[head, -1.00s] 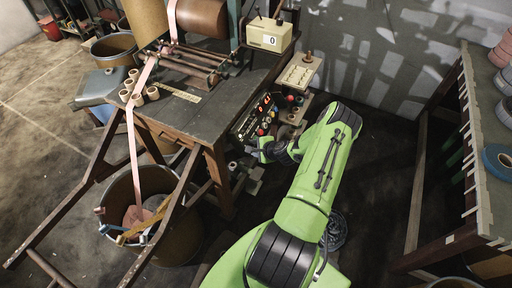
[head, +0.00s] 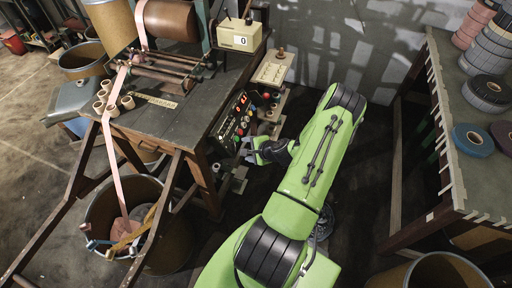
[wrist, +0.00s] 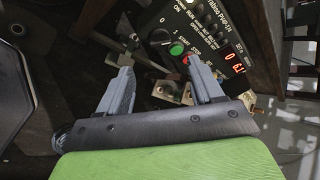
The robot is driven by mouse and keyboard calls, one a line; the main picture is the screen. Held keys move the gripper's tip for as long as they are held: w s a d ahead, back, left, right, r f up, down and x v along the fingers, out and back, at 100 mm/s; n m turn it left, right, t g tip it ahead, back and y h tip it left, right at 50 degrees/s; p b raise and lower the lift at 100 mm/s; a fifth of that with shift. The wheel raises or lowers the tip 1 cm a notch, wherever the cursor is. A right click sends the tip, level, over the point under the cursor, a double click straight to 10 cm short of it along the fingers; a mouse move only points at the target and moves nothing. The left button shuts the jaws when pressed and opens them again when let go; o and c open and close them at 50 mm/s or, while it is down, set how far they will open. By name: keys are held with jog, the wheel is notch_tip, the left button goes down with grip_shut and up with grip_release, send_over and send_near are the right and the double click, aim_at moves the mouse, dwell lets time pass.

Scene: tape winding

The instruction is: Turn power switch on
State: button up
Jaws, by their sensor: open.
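The control panel (head: 235,122) is a dark box on the right side of the workbench, with a red display and coloured buttons. In the wrist view the panel (wrist: 205,28) shows a green button (wrist: 176,49), a red button and a lit red display (wrist: 233,56). A dark round control (wrist: 160,36) marked 0 sits at the panel's lower left; I cannot tell for certain that it is the power switch. My gripper (wrist: 158,62) is open and empty, its fingertips pointing at the panel's lower edge. In the head view my gripper (head: 252,150) is just below and right of the panel.
The workbench (head: 175,120) carries rollers and a counter box (head: 240,34) reading 0. A small shelf (head: 272,72) stands beside the panel. A table with tape rolls (head: 474,140) is at the right. A bin (head: 150,245) stands at lower left.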

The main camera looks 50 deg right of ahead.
jog(key=v, duration=0.6)
dwell(0.3)
